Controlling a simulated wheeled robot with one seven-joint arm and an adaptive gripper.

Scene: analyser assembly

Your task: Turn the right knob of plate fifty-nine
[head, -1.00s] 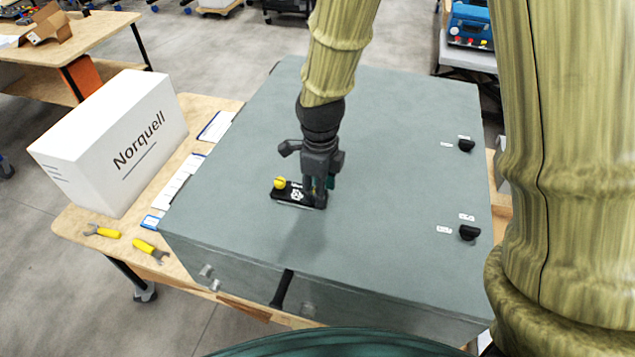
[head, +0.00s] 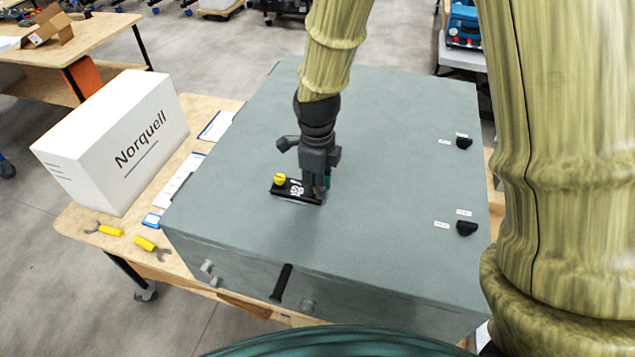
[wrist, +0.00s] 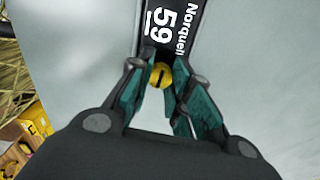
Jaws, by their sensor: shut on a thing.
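Plate fifty-nine (head: 297,190) is a small black plate with white lettering on top of the large grey-green cabinet. Its left knob (head: 279,179) is yellow and stands free. My gripper (head: 318,187) points down at the plate's right end and hides the right knob in the head view. In the wrist view the black plate (wrist: 163,28) reads "Norquell 59". The yellow right knob (wrist: 160,76), with a dark slot, sits between the teal fingers of my gripper (wrist: 166,90), which are shut on it. Part of the knob is hidden by the fingers.
The cabinet top (head: 390,120) is flat and mostly clear. Two black knobs (head: 466,228) (head: 463,143) with small labels stand near its right edge. A white Norquell box (head: 115,140), papers and yellow-handled wrenches (head: 147,245) lie on the wooden table to the left.

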